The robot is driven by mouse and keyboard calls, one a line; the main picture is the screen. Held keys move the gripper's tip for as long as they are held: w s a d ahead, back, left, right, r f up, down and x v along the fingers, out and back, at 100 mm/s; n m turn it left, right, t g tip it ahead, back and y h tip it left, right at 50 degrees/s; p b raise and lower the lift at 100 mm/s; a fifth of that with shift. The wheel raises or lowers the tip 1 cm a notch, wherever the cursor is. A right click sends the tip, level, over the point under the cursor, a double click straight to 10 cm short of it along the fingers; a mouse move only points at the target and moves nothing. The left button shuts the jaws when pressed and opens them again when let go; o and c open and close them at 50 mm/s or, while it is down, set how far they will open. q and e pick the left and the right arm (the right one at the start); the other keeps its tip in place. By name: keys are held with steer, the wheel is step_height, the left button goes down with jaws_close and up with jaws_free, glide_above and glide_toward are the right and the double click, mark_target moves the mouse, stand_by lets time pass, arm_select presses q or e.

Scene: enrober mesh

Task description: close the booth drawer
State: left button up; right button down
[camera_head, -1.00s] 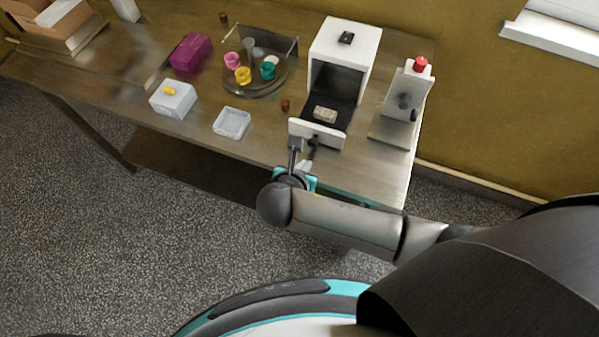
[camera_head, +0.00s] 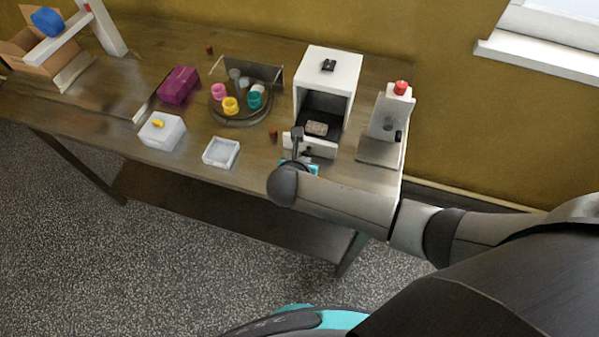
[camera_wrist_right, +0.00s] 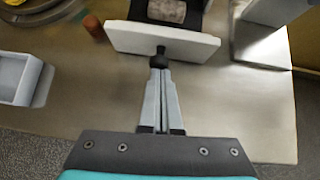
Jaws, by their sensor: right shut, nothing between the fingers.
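The white booth (camera_head: 327,66) stands on the table with its front opening toward me. Its drawer is partly out, with a white front panel (camera_head: 322,149) and a dark inside. A pale speckled block (camera_head: 317,128) lies in the drawer. In the right wrist view the drawer front (camera_wrist_right: 185,46) has a dark round knob (camera_wrist_right: 158,60). My right gripper (camera_wrist_right: 159,70) is shut and empty, with its fingertips at the knob; I cannot tell whether they touch. In the head view my right gripper (camera_head: 298,140) is partly hidden by its own wrist. My left gripper is not in view.
A stand with a red button (camera_head: 400,88) is right of the booth. A small brown piece (camera_head: 273,134), a white tray (camera_head: 221,153) and a round tray with coloured cups (camera_head: 240,119) are to the left. The table's front edge lies under my right wrist.

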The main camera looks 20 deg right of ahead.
mark_target(318, 129)
steer(key=w+d, duration=0.1)
steer(key=w, duration=0.1)
steer(key=w+d, duration=0.2)
steer(key=w, duration=0.1)
steer(key=w+d, duration=0.2)
steer(key=shift+w+d+b, duration=0.15)
steer(key=shift+w+b, duration=0.15)
steer(key=shift+w, duration=0.1)
steer(key=shift+w+d+r, duration=0.1)
steer(key=shift+d+r, duration=0.05)
steer(key=shift+d, duration=0.1)
